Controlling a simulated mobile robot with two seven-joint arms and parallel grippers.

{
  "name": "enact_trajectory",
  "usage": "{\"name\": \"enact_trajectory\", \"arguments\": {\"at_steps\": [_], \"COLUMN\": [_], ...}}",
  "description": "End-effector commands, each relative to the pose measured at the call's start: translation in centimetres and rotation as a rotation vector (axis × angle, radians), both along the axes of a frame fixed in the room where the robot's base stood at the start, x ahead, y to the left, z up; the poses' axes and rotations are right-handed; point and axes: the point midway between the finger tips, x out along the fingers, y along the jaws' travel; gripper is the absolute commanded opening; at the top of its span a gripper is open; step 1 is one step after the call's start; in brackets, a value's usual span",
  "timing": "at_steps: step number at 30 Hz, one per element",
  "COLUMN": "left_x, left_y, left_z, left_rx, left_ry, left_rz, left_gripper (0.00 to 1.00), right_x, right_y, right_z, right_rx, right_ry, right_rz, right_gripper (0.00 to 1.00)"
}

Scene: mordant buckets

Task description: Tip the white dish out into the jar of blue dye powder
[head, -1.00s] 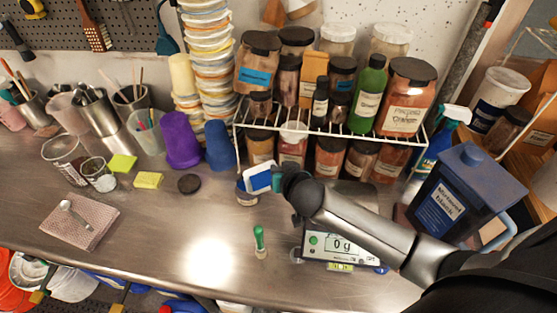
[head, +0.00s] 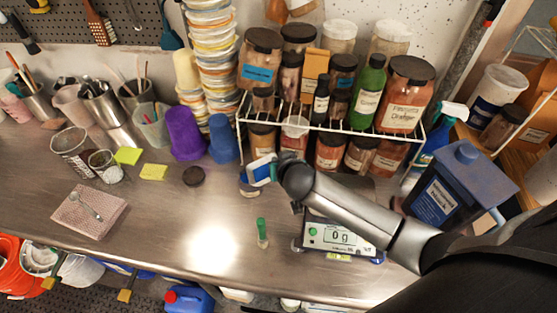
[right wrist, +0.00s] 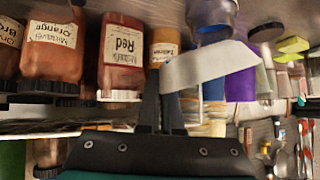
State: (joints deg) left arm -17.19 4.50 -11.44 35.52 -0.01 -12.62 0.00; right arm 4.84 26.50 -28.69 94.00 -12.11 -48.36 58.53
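My right gripper (head: 279,171) is shut on the white dish (head: 262,171), which is held steeply tilted, with blue along its edge. In the right wrist view the dish (right wrist: 212,68) sits between the two fingers (right wrist: 160,108). The small jar of blue dye powder (head: 249,192) stands on the bench just below and left of the dish, partly hidden by it. A blue-tinted jar (right wrist: 212,14) shows beyond the dish at the top of the right wrist view. I cannot tell whether anything is falling from the dish. My left gripper is not in view.
A wire rack (head: 330,128) full of pigment jars stands behind the gripper. A scale (head: 340,237) reading 0 g lies under my right forearm. A dark lid (head: 193,176) lies to the left. The bench's front left-middle is clear.

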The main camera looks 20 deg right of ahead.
Motion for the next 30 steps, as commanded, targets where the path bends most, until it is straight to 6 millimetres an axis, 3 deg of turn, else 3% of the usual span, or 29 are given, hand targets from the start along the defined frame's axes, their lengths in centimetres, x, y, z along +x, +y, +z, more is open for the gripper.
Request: {"name": "enact_trajectory", "arguments": {"at_steps": [19, 30], "left_x": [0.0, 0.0], "left_y": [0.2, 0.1], "left_z": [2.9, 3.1], "left_rx": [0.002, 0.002], "left_ry": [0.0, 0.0], "left_rz": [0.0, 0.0], "left_gripper": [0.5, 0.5], "right_x": [0.3, 0.2], "right_y": [0.3, 0.3], "right_z": [0.9, 0.7], "right_rx": [-0.062, -0.072], "right_ry": [0.084, 0.1], "right_rz": [0.0, 0.001], "right_gripper": [0.0, 0.0]}}
